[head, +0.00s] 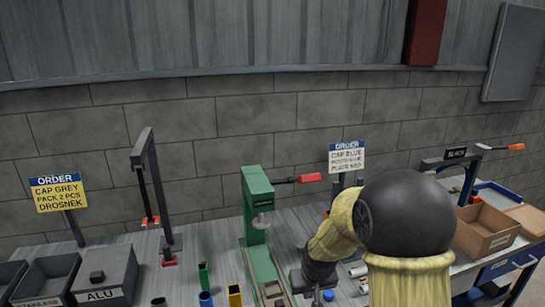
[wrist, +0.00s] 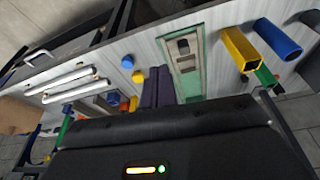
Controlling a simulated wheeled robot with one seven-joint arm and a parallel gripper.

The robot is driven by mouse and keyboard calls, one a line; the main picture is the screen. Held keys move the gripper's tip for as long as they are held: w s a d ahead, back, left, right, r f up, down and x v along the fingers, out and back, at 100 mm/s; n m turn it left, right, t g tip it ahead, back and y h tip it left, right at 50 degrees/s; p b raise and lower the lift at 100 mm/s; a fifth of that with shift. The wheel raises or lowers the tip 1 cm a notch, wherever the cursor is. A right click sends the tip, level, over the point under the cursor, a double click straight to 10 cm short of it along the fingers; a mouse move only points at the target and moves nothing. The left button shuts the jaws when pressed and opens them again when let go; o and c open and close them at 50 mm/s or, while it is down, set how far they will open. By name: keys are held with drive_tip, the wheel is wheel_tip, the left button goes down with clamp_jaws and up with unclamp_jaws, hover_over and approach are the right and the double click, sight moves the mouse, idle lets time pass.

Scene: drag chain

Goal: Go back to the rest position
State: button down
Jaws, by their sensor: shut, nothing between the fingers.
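My gripper (head: 318,272) is at the end of my yellow-sleeved arm, low over the bench, right of the green press (head: 258,215). Its dark housing (wrist: 170,140) fills the bottom of the wrist view; it is shut and holds nothing. The fingertips cannot be made out clearly. The wrist view, tilted, looks down on the bench (wrist: 215,70) with the green press base (wrist: 186,65) beyond the housing. My arm's dark round joint hides part of the bench at the right in the head view.
Pale rods (wrist: 70,82) lie on the bench. A grey ALU box (head: 105,275) is at left, a cardboard box (head: 487,232) at right. Order signs (head: 58,193) stand along the back.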

drive_tip(key=s+d+r+m, duration=0.1)
drive_tip(key=s+d+r, duration=0.1)
drive_tip(key=s, duration=0.6)
drive_tip(key=s+d+r+m, duration=0.1)
drive_tip(key=s+d+r, duration=0.1)
drive_tip(key=s, duration=0.6)
drive_tip(key=shift+s+d+r+g, duration=0.15)
drive_tip(key=shift+d+r+g, duration=0.2)
drive_tip(key=shift+d, duration=0.5)
drive_tip(key=shift+f, duration=0.1)
drive_tip(key=shift+d, duration=0.1)
idle(0.3)
